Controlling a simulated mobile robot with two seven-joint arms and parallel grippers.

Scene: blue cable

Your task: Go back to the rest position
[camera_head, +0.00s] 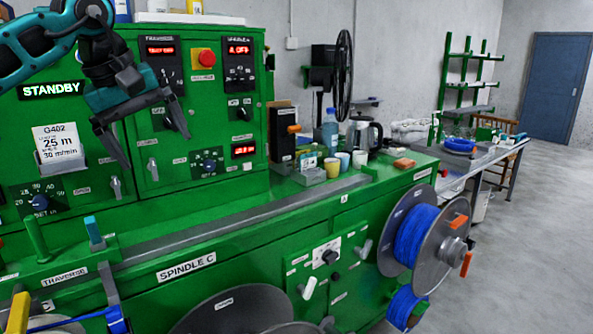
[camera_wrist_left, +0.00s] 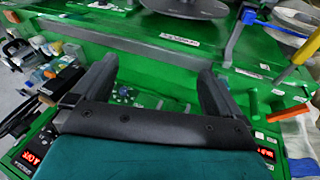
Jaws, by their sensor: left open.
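My left gripper (camera_head: 158,150) hangs in front of the upper green control panel in the head view. Its two dark fingers are spread apart with nothing between them. In the left wrist view the open fingers (camera_wrist_left: 158,70) point toward the green machine face, with clear space between them. The blue cable is wound on a grey reel (camera_head: 390,235) at the right end of the machine. My right gripper is not visible in either view.
The green machine (camera_head: 240,220) carries knobs, a red stop button (camera_head: 204,58) and a STANDBY display (camera_head: 51,90). A bottle (camera_head: 330,130), kettle (camera_head: 365,135) and cups stand on its ledge. A side table (camera_head: 480,158) stands at right, with open floor beyond.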

